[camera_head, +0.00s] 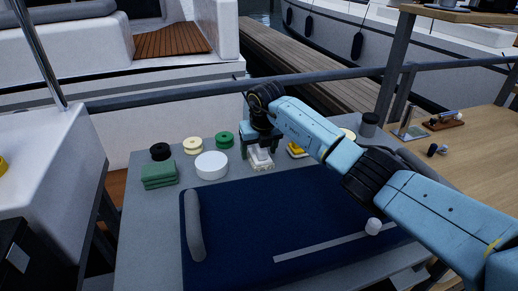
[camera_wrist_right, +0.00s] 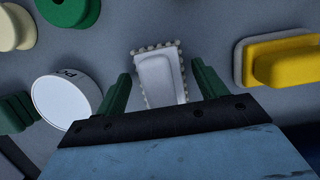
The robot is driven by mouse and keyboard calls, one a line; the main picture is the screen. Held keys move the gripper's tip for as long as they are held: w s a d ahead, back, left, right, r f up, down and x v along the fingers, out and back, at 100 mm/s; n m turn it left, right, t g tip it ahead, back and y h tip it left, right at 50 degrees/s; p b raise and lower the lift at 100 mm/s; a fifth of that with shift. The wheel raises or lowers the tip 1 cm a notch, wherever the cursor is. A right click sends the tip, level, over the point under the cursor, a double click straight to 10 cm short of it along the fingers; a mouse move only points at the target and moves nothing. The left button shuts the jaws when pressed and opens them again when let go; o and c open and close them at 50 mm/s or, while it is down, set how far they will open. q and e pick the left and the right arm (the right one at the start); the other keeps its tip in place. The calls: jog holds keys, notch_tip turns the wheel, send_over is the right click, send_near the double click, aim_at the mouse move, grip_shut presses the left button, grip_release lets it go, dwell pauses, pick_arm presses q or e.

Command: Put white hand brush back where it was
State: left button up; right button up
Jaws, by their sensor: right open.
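The white hand brush (camera_head: 261,158) rests on the grey table behind the dark blue mat, with a light back and a pale bristle edge around it. It shows in the right wrist view (camera_wrist_right: 160,78) at the top centre. My right gripper (camera_head: 257,150) is open and comes down over the brush from above. In the right wrist view its green fingers (camera_wrist_right: 160,90) stand on either side of the brush's near end, with gaps between. The brush lies flat, slightly tilted in the picture. My left gripper is in neither view.
A round white tub (camera_head: 211,166) stands left of the brush, and a yellow-topped brush (camera_head: 296,150) right of it.

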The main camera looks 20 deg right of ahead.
jog(key=shift+r, duration=0.3)
jog(key=p+v, duration=0.1)
jog(key=v, duration=0.5)
jog(key=shift+r, duration=0.4)
jog(key=p+v, duration=0.1)
jog(key=v, duration=0.3)
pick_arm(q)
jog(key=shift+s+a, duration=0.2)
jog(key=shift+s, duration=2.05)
pick_arm(e)
jog(key=shift+s+r, duration=0.2)
jog(key=shift+r, duration=0.25)
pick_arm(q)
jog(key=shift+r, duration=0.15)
